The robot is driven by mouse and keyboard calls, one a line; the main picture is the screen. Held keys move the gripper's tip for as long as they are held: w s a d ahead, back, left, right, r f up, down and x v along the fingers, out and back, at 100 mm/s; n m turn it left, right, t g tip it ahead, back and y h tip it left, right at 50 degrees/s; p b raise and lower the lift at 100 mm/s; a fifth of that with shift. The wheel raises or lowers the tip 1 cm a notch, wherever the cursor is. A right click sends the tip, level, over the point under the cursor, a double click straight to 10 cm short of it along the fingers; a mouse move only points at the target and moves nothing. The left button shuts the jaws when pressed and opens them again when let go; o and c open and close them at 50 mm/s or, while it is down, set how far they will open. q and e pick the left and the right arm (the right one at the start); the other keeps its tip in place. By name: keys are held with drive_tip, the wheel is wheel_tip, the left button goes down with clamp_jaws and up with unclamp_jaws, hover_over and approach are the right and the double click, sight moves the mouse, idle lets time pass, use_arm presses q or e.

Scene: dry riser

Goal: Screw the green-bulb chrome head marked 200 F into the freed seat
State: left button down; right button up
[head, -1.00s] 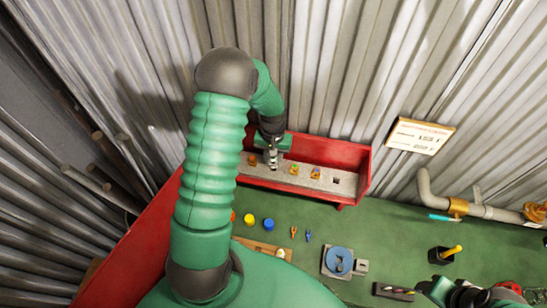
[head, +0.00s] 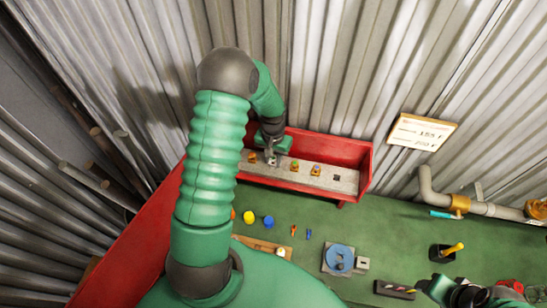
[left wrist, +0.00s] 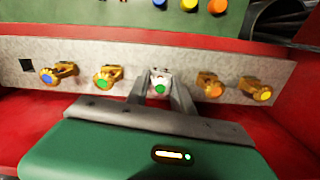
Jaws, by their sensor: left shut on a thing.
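The chrome head with a green bulb (left wrist: 160,86) is between the fingers of my left gripper (left wrist: 160,98) in the left wrist view. The gripper is shut on it, at the middle of the pale strip (left wrist: 135,60). The head is in line with the row of brass heads; the fingers hide its base, so I cannot tell how deep it sits. In the head view my left gripper (head: 270,158) reaches down to the strip (head: 262,170) in the red trough (head: 335,146). The 200 F mark is not readable. At the lower right, parts of my right arm show; its jaws are not clear.
Brass heads with blue (left wrist: 48,77), green (left wrist: 105,77), orange (left wrist: 212,88) and yellow (left wrist: 258,92) bulbs flank the gripper closely. A square hole (left wrist: 27,65) is at the strip's left end. The green bench (head: 395,235) holds a blue round fixture (head: 339,259) and small parts.

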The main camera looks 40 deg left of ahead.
use_arm(q)
drive_tip(key=m, duration=0.2)
drive_tip(key=shift+r+m+p, duration=0.2)
drive_tip(key=shift+m+p, duration=0.1)
drive_tip(key=shift+m, duration=0.6)
drive_tip(key=shift+f, duration=0.15)
drive_tip(key=m+p, duration=0.1)
drive_tip(key=m, duration=0.2)
drive_tip(key=shift+r+m+p, duration=0.25)
drive_tip(key=shift+m+p, duration=0.05)
drive_tip(key=shift+p, duration=0.05)
drive_tip(key=shift+f+m, duration=0.1)
drive_tip(key=shift+m, duration=0.8)
drive_tip(key=shift+w+f+m, duration=0.1)
drive_tip(key=shift+f+m, duration=0.1)
drive_tip(key=shift+m, duration=0.2)
drive_tip(key=shift+r+p, duration=0.15)
drive_tip(key=shift+p, duration=0.15)
drive_tip(key=m+p, duration=0.1)
drive_tip(key=m, duration=0.2)
drive_tip(key=shift+r+m+p, duration=0.15)
drive_tip(key=shift+m+p, duration=0.25)
drive_tip(key=shift+m, duration=0.7)
drive_tip(key=shift+f, duration=0.25)
drive_tip(key=c, duration=1.1)
unclamp_jaws()
